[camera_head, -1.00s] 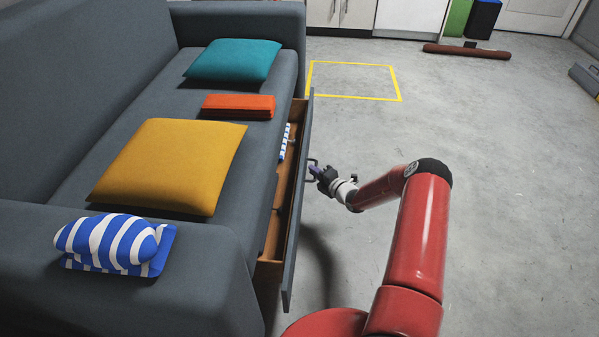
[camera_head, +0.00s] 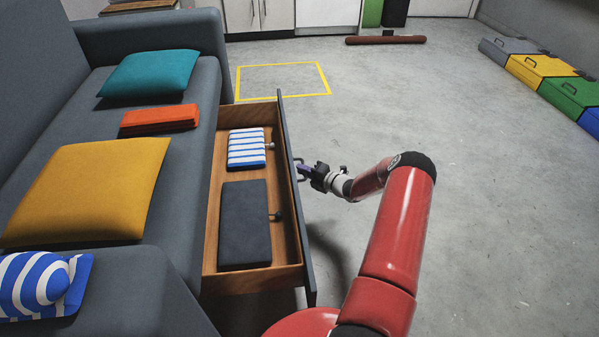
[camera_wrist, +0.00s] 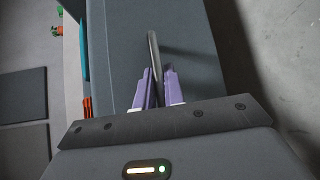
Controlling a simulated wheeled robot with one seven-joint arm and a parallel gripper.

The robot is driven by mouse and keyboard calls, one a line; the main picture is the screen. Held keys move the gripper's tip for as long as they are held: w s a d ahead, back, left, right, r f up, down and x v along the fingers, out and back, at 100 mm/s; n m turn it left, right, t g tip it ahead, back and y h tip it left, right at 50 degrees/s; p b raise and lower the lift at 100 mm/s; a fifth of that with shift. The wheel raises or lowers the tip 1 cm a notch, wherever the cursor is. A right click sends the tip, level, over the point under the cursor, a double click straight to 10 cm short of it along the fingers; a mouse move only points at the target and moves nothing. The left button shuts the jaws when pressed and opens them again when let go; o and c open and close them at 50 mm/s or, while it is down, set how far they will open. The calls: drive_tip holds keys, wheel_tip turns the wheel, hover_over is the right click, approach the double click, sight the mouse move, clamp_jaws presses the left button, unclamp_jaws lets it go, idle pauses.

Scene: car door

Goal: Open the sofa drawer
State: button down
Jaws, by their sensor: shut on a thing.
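The grey sofa (camera_head: 200,120) stands at the left in the head view. Its drawer (camera_head: 290,255) is pulled well out, showing a wooden inside. In it lie a blue-and-white striped item (camera_head: 246,148) and a dark grey flat item (camera_head: 244,222). My gripper (camera_head: 303,171) is at the outer face of the drawer front, shut on the drawer's bar handle. In the wrist view the metal handle (camera_wrist: 153,55) stands between my two purple fingers (camera_wrist: 158,88). The fingertips are small in the head view.
On the sofa lie a teal cushion (camera_head: 150,73), an orange folded cloth (camera_head: 160,119), a yellow cushion (camera_head: 88,190) and a striped item (camera_head: 40,285). Coloured boxes (camera_head: 545,70) stand far right.

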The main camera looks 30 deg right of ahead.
drive_tip(key=shift+d, duration=0.1)
drive_tip(key=c, duration=1.5)
unclamp_jaws()
drive_tip(key=shift+s, duration=0.1)
drive_tip(key=p+v, duration=0.1)
drive_tip(key=v, duration=0.6)
drive_tip(key=shift+s+d+r, duration=0.1)
drive_tip(key=shift+s+d, duration=0.1)
drive_tip(key=shift+s, duration=0.1)
